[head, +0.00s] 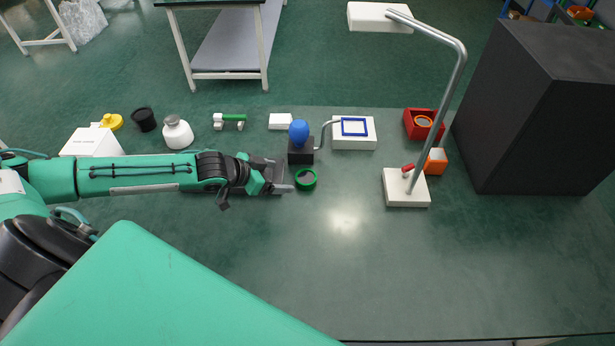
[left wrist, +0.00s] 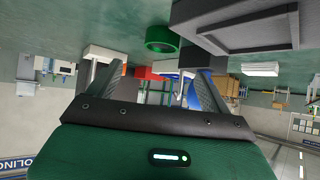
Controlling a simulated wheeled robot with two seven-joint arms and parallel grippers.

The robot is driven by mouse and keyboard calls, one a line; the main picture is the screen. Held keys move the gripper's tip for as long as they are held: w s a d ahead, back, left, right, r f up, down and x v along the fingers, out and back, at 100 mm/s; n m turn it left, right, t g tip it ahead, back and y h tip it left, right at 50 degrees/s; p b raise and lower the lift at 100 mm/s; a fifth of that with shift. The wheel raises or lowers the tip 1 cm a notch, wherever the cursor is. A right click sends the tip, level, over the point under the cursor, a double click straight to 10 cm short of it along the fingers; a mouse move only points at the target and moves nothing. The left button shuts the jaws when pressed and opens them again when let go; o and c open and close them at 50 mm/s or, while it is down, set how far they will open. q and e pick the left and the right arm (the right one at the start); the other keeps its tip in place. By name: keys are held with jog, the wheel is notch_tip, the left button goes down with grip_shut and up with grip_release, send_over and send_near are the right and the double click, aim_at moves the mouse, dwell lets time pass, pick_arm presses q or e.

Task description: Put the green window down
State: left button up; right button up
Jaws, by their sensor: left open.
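The green window is a green ring around a dark disc (head: 306,180). It appears to rest on the dark green table, just right of my left gripper's tips in the head view. It also shows in the left wrist view, at the top centre (left wrist: 162,34), beyond the fingers and apart from them. My left gripper (head: 287,188) is open, with nothing visible between its fingers; both fingers show spread in the left wrist view (left wrist: 155,85). My right gripper is not in view.
A grey box (head: 276,168) sits beside my left gripper, partly hidden by it. Behind stand a blue egg-shaped piece (head: 299,133) on a black block and a white block with a blue frame (head: 354,127). A lamp (head: 407,187) stands right. The front table is clear.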

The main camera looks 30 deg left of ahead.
aim_at(305, 178)
pick_arm(q)
jog(key=x, duration=0.4)
jog(key=shift+w, duration=0.1)
jog(key=shift+w+d+f, duration=0.2)
jog(key=shift+w+f, duration=0.05)
jog(key=shift+f, duration=0.05)
jog(key=shift+w+d+f+p, duration=0.25)
jog(key=shift+w+f+p, duration=0.1)
jog(key=shift+w+f, duration=0.1)
jog(key=x, duration=0.4)
jog(key=shift+w+f+p, duration=0.1)
jog(key=shift+f+p, duration=0.05)
jog(key=shift+p, duration=0.25)
jog(key=c, duration=1.1)
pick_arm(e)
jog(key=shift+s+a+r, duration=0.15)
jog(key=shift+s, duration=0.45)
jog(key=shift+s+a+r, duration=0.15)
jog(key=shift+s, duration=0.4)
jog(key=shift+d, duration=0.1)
